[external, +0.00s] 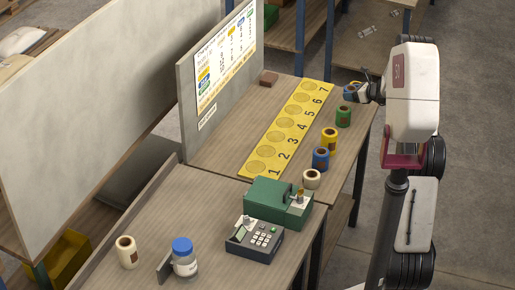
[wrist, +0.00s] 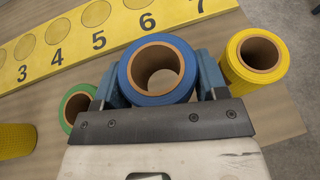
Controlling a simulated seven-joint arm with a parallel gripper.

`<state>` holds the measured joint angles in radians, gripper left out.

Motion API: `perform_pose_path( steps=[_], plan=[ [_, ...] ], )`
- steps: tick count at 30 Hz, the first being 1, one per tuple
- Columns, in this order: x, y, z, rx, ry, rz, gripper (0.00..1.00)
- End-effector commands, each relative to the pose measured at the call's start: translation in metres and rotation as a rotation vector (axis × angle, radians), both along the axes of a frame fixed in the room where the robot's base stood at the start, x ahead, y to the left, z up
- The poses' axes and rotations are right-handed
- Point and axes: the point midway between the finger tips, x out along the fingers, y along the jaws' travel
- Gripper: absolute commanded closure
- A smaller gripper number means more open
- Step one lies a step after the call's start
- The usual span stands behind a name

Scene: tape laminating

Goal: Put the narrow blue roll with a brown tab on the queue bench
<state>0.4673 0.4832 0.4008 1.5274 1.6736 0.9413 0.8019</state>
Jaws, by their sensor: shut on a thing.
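My gripper (external: 363,93) is at the far right end of the bench with the numbered strip. It is shut on a blue roll (wrist: 160,98), which sits between the fingers with its brown core facing the wrist camera. The same roll (external: 349,92) is partly hidden in the external view. No brown tab shows on it in the wrist view, and I cannot tell whether it touches the bench. Another blue roll (external: 320,160) stands on this bench, between a yellow roll (external: 329,140) and a cream roll (external: 311,180).
A yellow strip (wrist: 109,57) has numbered circles. A green roll (wrist: 73,109) and a yellow roll (wrist: 236,75) flank the held roll closely. The near bench holds a green machine (external: 268,202), a keypad device (external: 255,241), a jar (external: 185,262) and a cream roll (external: 127,254).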

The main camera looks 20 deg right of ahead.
Motion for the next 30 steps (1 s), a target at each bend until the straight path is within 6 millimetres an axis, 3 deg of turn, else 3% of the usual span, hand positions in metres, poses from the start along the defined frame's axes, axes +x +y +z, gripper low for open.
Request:
perform_pose_path(
  steps=[6,20,30],
  plan=[
    [0.000,0.000,-0.025,0.000,0.000,0.000,0.57],
    [0.000,0.000,-0.031,0.000,0.000,0.000,0.57],
    [0.000,0.000,-0.062,0.001,-0.001,0.000,0.57]
  ],
)
